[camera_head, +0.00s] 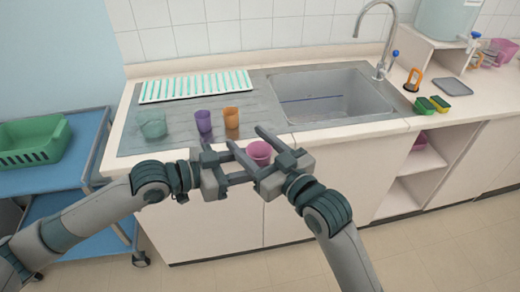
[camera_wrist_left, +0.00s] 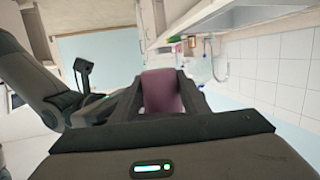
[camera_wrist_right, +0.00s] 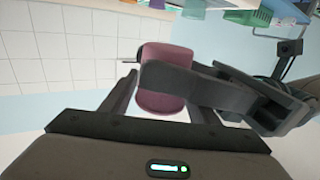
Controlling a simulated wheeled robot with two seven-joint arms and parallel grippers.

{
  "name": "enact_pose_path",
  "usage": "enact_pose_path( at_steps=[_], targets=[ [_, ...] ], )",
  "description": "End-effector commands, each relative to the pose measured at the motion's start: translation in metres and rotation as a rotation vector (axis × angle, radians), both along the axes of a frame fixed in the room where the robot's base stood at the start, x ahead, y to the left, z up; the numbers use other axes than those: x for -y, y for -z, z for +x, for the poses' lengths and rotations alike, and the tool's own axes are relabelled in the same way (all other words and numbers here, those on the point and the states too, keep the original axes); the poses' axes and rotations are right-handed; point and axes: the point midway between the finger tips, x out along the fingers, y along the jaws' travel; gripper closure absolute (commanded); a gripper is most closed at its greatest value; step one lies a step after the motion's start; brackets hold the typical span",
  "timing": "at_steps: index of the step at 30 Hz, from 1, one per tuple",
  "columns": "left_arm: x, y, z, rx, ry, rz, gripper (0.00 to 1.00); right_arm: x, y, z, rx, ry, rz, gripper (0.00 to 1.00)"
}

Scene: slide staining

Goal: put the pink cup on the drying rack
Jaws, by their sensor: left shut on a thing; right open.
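The pink cup (camera_head: 259,152) is in the air in front of the counter. My left gripper (camera_head: 244,163) is shut on it, and the cup also shows between the fingers in the left wrist view (camera_wrist_left: 162,92). My right gripper (camera_head: 258,150) is open, its fingers spread on either side of the cup. The right wrist view shows the cup (camera_wrist_right: 160,102) partly hidden by a dark finger. I cannot tell whether the right fingers touch it. The drying rack (camera_head: 195,86), white with green slats, lies at the back left of the counter.
A teal cup (camera_head: 152,124), a purple cup (camera_head: 203,121) and an orange cup (camera_head: 231,118) stand on the drainboard before the rack. The sink (camera_head: 325,98) is to the right. Sponges (camera_head: 432,105) lie farther right. A blue cart with a green basket (camera_head: 32,141) stands left.

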Motion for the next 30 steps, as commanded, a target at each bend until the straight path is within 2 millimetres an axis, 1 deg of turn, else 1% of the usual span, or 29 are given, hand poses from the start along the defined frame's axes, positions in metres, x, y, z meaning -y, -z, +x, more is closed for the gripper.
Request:
enact_pose_path(
  at_steps=[4,12,13,16,17,18,19,20,21,30],
  targets=[
    [0.0000,-0.0001,0.0000,0.000,0.000,0.000,0.83,-0.0041,0.0001,0.0045,0.001,0.000,-0.001,0.45],
    [0.0000,-0.0001,0.0000,0.000,0.000,0.000,0.83,-0.0044,0.0001,0.0052,0.001,0.000,-0.001,0.45],
    [0.0000,-0.0001,0.0000,0.000,0.000,0.000,0.83,-0.0044,0.0001,0.0052,0.001,0.000,-0.001,0.47],
    [0.0000,-0.0001,0.0000,0.000,0.000,0.000,0.83,-0.0044,0.0001,0.0051,0.000,0.000,0.000,0.71],
    [0.0000,-0.0001,0.0000,0.000,0.000,0.000,0.83,-0.0044,0.0001,0.0051,0.000,0.000,0.000,0.76],
    [0.0000,-0.0001,0.0000,0.000,0.000,0.000,0.83,-0.0044,0.0001,0.0051,0.000,0.000,0.000,0.76],
    [0.0000,-0.0001,0.0000,0.000,0.000,0.000,0.54,-0.0044,0.0000,0.0051,0.000,0.000,0.000,0.76],
    [0.0000,-0.0001,0.0000,0.000,0.000,0.000,0.47,-0.0043,0.0000,0.0050,0.000,0.000,0.000,0.76],
    [0.0000,-0.0001,0.0000,0.000,0.000,0.000,0.37,-0.0043,0.0000,0.0050,0.000,0.000,0.000,0.76],
    [-0.0002,0.0000,-0.0001,0.000,0.000,0.000,0.37,-0.0043,0.0001,0.0050,0.000,0.000,0.000,0.76]
  ],
)
